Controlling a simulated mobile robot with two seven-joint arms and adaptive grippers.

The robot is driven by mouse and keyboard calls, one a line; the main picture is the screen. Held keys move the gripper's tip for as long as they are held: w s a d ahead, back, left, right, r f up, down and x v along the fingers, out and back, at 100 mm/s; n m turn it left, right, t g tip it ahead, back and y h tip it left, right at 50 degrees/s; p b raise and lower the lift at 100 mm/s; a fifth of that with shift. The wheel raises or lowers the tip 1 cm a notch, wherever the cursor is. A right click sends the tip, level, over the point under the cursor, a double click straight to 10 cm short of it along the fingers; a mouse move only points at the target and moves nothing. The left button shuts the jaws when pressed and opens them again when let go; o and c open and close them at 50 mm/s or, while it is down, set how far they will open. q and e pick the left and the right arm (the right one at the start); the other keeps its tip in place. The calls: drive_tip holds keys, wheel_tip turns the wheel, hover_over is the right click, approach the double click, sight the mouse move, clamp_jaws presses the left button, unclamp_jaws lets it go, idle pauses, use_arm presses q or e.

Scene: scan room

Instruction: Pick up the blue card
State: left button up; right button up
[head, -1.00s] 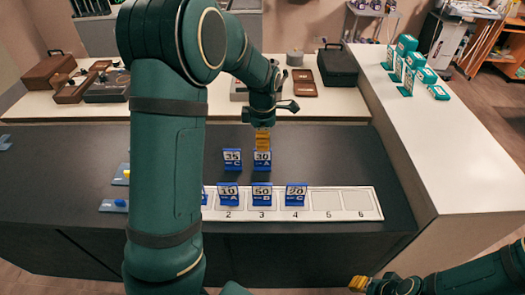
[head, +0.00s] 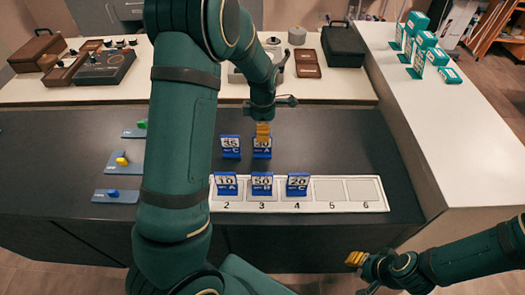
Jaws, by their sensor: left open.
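Several blue cards with white number labels stand on the dark counter. My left gripper (head: 263,132) is open, its yellow fingertips pointing down at the top edge of the back-row card (head: 262,152), which reads about 30. The fingertips overlap that card's top in the picture; whether they straddle it cannot be told. The 35 C card (head: 231,147) stands just left of it. In front, the 10 A card (head: 226,184), the 50 card (head: 262,184) and the 20 C card (head: 298,184) stand on a strip. My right gripper (head: 355,259) is low at right, away from the cards, its opening unclear.
The white numbered strip (head: 345,207) has bare slots 5 and 6; my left arm hides its left end. Blue holders with a green, a yellow (head: 122,161) and a blue piece lie at left. Teal boxes (head: 427,58) stand on the right white counter. The dark counter's right part is clear.

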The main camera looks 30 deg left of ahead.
use_arm(q)
drive_tip(key=b, duration=0.1)
hover_over(262, 153)
drive_tip(key=shift+w+a+f, duration=0.1)
drive_tip(key=shift+w+f, duration=0.05)
drive_tip(key=shift+f, duration=1.25)
drive_tip(key=shift+w+f, duration=0.15)
drive_tip(key=shift+f, duration=1.2)
clamp_jaws()
